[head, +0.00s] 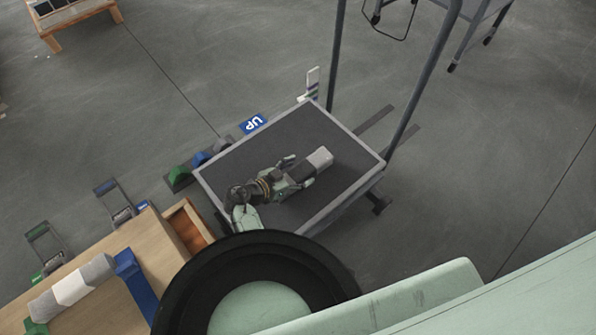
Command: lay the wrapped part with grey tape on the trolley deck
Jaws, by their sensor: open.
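A wrapped part (320,157) with a pale end and a darker grey band lies over the trolley deck (238,170), near its middle; it looks to be resting on the deck. My gripper (298,171) is open above the deck, its fingers on either side of the part's near end. Whether the fingers touch the part cannot be told. The part's near end is partly hidden by my gripper. Another wrapped part (72,286), grey with a white middle band, lies across blue and green supports at lower left.
A wooden bench (135,240) with an orange-lined open box (187,226) stands left of the trolley. Trolley uprights (425,75) rise at the right. Open floor lies beyond.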

